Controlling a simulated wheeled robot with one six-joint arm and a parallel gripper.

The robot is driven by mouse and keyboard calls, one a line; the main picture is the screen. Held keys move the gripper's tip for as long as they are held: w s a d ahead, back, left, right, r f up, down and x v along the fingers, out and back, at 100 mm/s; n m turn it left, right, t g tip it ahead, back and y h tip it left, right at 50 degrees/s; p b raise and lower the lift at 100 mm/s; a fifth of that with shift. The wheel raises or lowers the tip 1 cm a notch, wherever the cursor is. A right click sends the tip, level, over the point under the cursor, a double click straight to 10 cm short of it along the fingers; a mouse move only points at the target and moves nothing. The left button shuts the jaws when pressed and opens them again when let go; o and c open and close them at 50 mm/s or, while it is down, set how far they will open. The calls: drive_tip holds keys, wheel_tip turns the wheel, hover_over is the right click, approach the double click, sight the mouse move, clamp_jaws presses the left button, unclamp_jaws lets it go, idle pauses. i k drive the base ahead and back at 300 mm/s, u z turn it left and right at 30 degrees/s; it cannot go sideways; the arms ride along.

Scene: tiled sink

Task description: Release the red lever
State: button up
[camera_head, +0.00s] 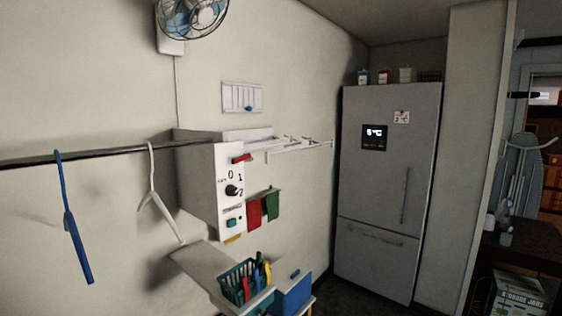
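A white box (211,200) is fixed to the wall left of the middle. A short red lever (241,158) sits at the top of its front panel and looks nearly level, with a slight tilt. Below it on the panel are a black knob (232,190) with markings around it and a small teal button (232,222). I cannot tell from this view whether the lever is latched. My gripper is not in view, and nothing is seen touching the lever.
A rail (90,157) with a blue hanger (72,220) and a white hanger (157,195) runs left of the box. White bars (290,147) jut out right of it. Below stands a green basket (238,281). A grey fridge (385,180) stands behind, at the right.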

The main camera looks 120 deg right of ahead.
sight(233, 160)
drive_tip(key=z, duration=4.2)
drive_tip(key=i, duration=0.5)
drive_tip(key=k, duration=1.25)
drive_tip(key=z, duration=0.3)
drive_tip(key=i, duration=0.8)
drive_tip(key=u, duration=0.65)
drive_tip(key=i, duration=0.4)
drive_tip(key=z, duration=0.05)
